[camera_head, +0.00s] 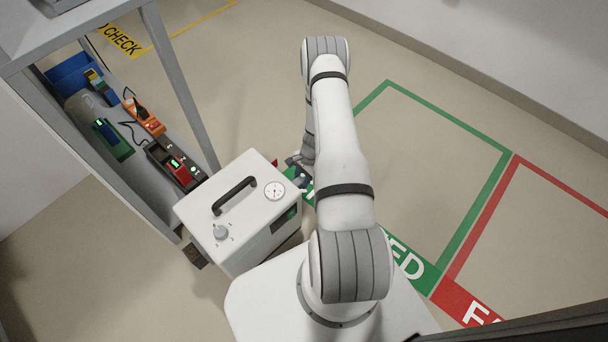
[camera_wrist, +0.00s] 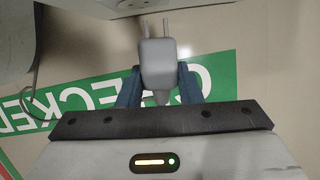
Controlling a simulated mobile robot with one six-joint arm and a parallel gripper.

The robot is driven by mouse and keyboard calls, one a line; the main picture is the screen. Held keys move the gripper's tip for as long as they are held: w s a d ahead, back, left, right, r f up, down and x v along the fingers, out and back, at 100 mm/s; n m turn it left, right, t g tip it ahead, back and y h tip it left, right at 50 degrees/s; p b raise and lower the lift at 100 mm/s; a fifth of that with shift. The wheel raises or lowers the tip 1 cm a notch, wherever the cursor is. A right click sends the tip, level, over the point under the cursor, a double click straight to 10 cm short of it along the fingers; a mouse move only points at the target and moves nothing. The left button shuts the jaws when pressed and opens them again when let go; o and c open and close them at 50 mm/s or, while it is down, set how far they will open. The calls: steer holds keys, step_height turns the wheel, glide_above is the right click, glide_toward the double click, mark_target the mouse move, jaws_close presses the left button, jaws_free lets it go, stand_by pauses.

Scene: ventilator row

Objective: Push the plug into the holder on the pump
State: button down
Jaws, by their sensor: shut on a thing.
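The plug (camera_wrist: 158,58) is a small grey block with two metal prongs, seen in the wrist view. My gripper (camera_wrist: 158,78) has its blue fingers shut on the plug's sides, with the prongs pointing away from the gripper. The pump (camera_head: 235,205) is a white box with a black handle, a round gauge and a grey knob. In the head view my gripper (camera_head: 300,175) is beside the pump's right side, largely hidden by my arm. A pale body crosses the top of the wrist view, beyond the prongs. I cannot make out the holder.
A grey shelf rack (camera_head: 180,90) at left holds several coloured devices and a blue bin (camera_head: 72,70). A green floor marking (camera_head: 480,200) and a red one (camera_head: 455,255) lie at right. A cable (camera_wrist: 32,95) hangs left of the plug. The right floor is clear.

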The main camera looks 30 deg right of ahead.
mark_target(298, 185)
steer(key=shift+s+a+n, duration=0.3)
steer(key=shift+s+a, duration=0.05)
steer(key=shift+s, duration=0.25)
steer(key=shift+s+a, duration=0.25)
steer(key=shift+a, duration=0.75)
stand_by(0.4)
steer(key=shift+s+a+f, duration=0.1)
steer(key=shift+s+a, duration=0.1)
stand_by(1.5)
steer(key=c, duration=0.9)
jaws_free()
steer(key=shift+c, duration=0.2)
steer(key=p+v, duration=0.2)
steer(key=v, duration=0.6)
steer(key=shift+w+p, duration=0.2)
steer(key=shift+p, duration=0.2)
